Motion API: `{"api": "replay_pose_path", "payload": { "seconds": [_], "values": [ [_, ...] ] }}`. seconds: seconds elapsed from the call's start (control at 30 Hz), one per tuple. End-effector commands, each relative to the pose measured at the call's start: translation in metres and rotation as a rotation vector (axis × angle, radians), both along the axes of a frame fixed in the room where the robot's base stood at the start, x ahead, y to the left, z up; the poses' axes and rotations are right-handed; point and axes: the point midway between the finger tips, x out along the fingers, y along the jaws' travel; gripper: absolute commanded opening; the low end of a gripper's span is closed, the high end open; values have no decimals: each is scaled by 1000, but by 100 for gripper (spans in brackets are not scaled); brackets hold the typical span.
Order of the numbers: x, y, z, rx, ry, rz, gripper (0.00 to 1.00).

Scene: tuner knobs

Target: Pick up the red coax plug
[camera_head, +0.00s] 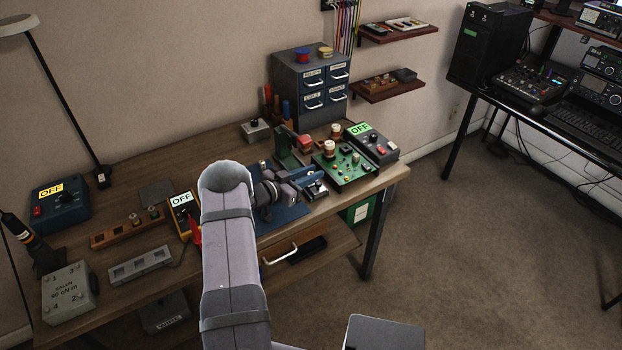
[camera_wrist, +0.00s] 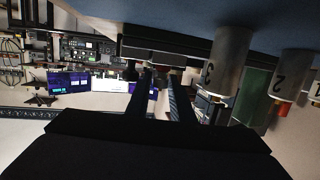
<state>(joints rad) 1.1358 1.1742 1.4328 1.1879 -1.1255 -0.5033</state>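I cannot clearly make out the red coax plug. In the head view a small red block (camera_head: 305,143) sits beside the green upright, but I cannot tell whether it is the plug. In the wrist view, which looks upside down, a small red tip (camera_wrist: 282,109) shows at the end of a grey cylinder marked 2 (camera_wrist: 290,77). My gripper (camera_wrist: 160,75) shows two dark fingers with a gap and nothing visible between them.
A green circuit board (camera_head: 345,165) and a grey box with an OFF display (camera_head: 372,144) stand at the bench's right end. A drawer cabinet (camera_head: 311,83) stands behind. A yellow meter (camera_head: 183,214) is to the left. Another grey cylinder marked 3 (camera_wrist: 224,62) is near my fingers.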

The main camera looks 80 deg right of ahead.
Motion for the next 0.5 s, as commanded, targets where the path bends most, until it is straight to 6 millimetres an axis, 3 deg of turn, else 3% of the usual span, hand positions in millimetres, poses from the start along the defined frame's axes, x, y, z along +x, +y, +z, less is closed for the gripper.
{"api": "replay_pose_path", "payload": {
  "seconds": [0.03, 0.13, 0.5],
  "values": [
    [0, 0, 0, 0, 0, 0, 21],
    [0, 0, 0, 0, 0, 0, 0],
    [0, 0, 1, -1, 1, 0, 0]
  ]
}}
